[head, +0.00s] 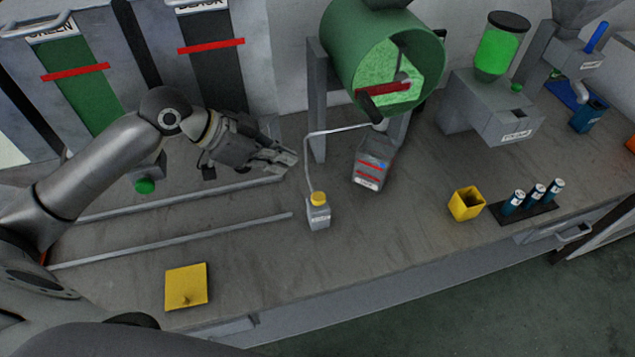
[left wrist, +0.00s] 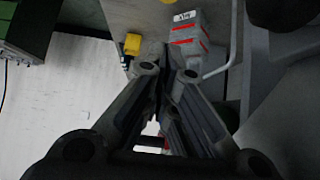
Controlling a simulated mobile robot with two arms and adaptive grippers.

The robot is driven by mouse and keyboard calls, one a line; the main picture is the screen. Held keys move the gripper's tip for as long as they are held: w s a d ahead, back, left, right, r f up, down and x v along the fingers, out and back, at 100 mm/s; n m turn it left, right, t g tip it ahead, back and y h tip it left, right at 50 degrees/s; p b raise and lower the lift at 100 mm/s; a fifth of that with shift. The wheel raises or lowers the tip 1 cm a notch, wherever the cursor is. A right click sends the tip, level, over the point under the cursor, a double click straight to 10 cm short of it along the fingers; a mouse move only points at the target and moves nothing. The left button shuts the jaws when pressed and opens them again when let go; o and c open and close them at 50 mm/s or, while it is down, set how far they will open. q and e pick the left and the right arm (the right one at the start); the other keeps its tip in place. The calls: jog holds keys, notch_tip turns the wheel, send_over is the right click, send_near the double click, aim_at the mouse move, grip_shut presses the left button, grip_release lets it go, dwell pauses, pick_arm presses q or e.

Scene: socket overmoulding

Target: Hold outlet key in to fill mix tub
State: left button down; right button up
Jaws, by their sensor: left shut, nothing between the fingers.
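The green drum (head: 385,50) stands on a frame at the back, with green material in its open front. The mix tub (head: 372,170), grey with red lines, sits below it; it also shows in the left wrist view (left wrist: 187,38). I cannot tell its fill level. A yellow key (head: 319,198), apparently the outlet key, tops a small grey box (head: 318,216) left of the tub. A thin bent rod (head: 308,160) runs from there to the drum outlet. My left gripper (head: 289,160) is shut and empty, above and left of the key, apart from it. My right gripper is not in view.
A yellow cup (head: 466,204) and a dark rack (head: 528,211) with blue-banded cylinders stand to the right. A green hopper machine (head: 495,110) is behind them. Two metal rails (head: 170,240) and a yellow plate (head: 186,286) lie on the left. The front middle of the bench is clear.

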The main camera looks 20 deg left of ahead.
pick_arm(q)
jog(key=p, duration=0.3)
send_over(316, 197)
notch_tip(316, 197, down, 7)
jog(key=shift+w+d+f, duration=0.1)
jog(key=shift+d, duration=0.05)
notch_tip(316, 197, down, 3)
jog(key=shift+r+p, duration=0.15)
jog(key=shift+p, duration=0.2)
jog(key=shift+a+f, duration=0.2)
jog(key=shift+f, duration=0.45)
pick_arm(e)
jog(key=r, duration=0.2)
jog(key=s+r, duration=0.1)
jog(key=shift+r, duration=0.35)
pick_arm(q)
jog(key=shift+f, duration=0.15)
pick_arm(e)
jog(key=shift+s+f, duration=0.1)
